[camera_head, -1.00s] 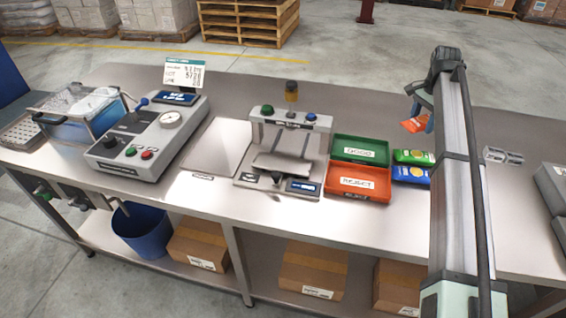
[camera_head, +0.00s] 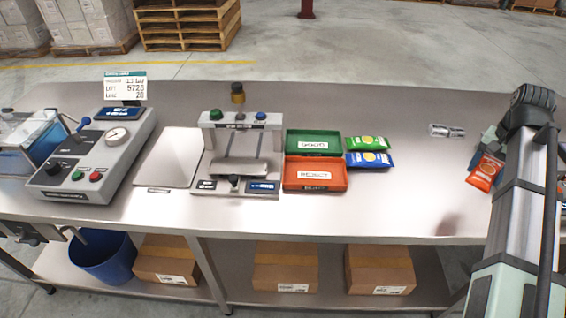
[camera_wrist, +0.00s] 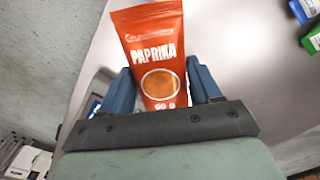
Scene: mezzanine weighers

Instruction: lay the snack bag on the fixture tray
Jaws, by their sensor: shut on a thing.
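The snack bag is an orange-red paprika pouch (camera_wrist: 150,45) held upright between the two blue fingers of my gripper (camera_wrist: 160,80) in the wrist view. In the head view the bag (camera_head: 485,173) hangs at the right, above the bench, partly beside my arm. My gripper (camera_head: 492,150) is shut on it; the fingers are partly hidden by the arm there. The likely fixture tray is the grey metal plate (camera_head: 235,166) inside the small press with green and blue buttons (camera_head: 240,123), left of centre. Nothing shows on that plate. The bag is far to its right.
A green bin (camera_head: 313,135) and an orange reject bin (camera_head: 315,187) stand right of the press. Green (camera_head: 368,143) and blue (camera_head: 370,160) bags lie beside them. A silver object (camera_head: 447,131) lies further right. A large weigher (camera_head: 90,155) stands left.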

